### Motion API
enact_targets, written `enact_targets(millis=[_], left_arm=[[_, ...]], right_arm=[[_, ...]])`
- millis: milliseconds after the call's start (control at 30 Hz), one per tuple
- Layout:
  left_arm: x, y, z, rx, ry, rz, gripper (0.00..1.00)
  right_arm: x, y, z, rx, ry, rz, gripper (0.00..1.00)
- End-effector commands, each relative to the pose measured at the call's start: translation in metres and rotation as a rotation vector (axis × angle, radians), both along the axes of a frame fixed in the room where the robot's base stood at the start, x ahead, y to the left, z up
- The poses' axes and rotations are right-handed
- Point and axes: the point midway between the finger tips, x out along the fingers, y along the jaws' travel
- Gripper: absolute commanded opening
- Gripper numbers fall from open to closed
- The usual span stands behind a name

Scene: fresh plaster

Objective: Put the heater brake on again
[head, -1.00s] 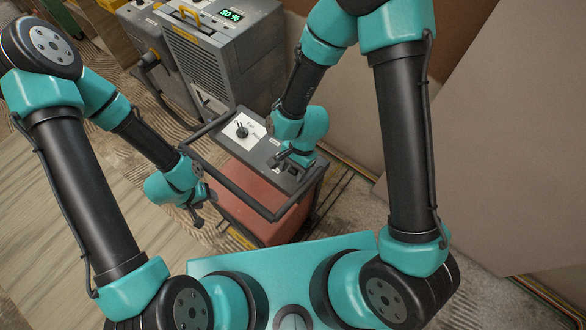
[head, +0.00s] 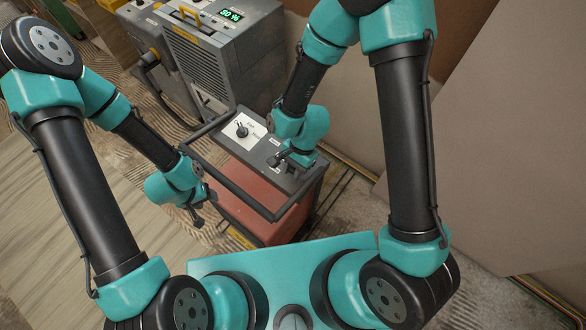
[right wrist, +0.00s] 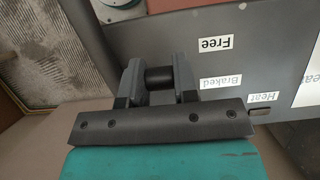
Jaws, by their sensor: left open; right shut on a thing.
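The heater has a red body (head: 252,190) and a dark grey top panel inside a black tube frame. My right gripper (head: 275,162) is over this panel. In the right wrist view its fingers (right wrist: 158,82) are shut on a short black cylinder, the brake lever's handle (right wrist: 159,77). The handle shows level with the "Braked" label (right wrist: 221,82), and the "Free" label (right wrist: 213,43) is further up the picture. The lever's base is hidden by the gripper. My left gripper (head: 197,216) is open and empty, left of the heater frame.
A black dial (head: 242,131) on a white plate sits on the same panel. A grey machine (head: 225,60) with a green "80 %" display stands behind the heater. Large plain boards (head: 500,150) lean at the right. Wooden floor (head: 60,230) is open at the left.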

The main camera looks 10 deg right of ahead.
Motion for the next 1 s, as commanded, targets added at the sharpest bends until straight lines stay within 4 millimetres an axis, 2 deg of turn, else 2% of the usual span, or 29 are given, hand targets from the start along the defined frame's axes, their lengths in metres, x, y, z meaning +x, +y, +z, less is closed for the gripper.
enact_targets(millis=[567, 1000], left_arm=[[0.0, 0.0, 0.0, 0.0, 0.0, 0.0, 0.53], [0.0, 0.0, 0.0, 0.0, 0.0, 0.0, 0.53]], right_arm=[[0.009, -0.009, 0.002, 0.146, 0.134, -0.005, 0.04], [0.023, -0.024, 0.002, 0.426, 0.394, -0.004, 0.04]])
